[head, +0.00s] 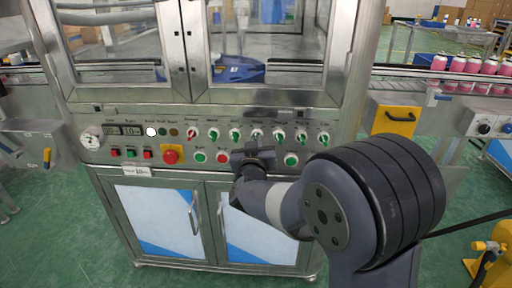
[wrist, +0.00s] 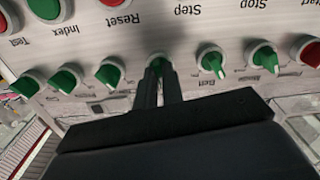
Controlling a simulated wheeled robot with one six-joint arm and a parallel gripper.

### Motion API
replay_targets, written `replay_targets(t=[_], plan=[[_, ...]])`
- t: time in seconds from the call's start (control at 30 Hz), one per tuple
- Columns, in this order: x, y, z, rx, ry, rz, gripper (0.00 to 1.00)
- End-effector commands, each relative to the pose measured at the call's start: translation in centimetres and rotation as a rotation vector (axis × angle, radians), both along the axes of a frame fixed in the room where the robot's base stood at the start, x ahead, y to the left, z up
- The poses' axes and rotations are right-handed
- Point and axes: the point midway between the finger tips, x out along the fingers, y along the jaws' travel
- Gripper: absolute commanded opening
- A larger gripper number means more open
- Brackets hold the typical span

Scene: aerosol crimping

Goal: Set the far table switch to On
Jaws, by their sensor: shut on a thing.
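A row of rotary switches runs across the steel control panel (head: 150,128). My gripper (wrist: 160,80) is shut on the middle green switch (wrist: 158,62), with one finger on each side of its handle. In the head view my gripper (head: 257,150) reaches the panel from below, just under that switch (head: 257,134). The fingers cover its lower part and its label, so I cannot read its name or its exact setting. The green switches beside it, one (wrist: 110,74) on the left and one (wrist: 211,62) on the right in the wrist view, stand free.
Push buttons sit close to the switches, among them a red Reset button (wrist: 110,3) and a red emergency stop (head: 170,154). Glass doors stand above and cabinet doors below. A conveyor with pink cans (head: 457,64) is at right.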

Motion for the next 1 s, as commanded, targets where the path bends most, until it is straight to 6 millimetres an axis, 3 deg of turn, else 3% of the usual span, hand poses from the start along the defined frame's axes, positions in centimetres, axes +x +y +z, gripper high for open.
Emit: replay_targets(t=[0.5,1.0], plan=[[-0.02,-0.02,-0.24,0.466,-0.017,0.0,0.0],[-0.02,-0.03,-0.11,0.688,-0.022,0.0,0.0]])
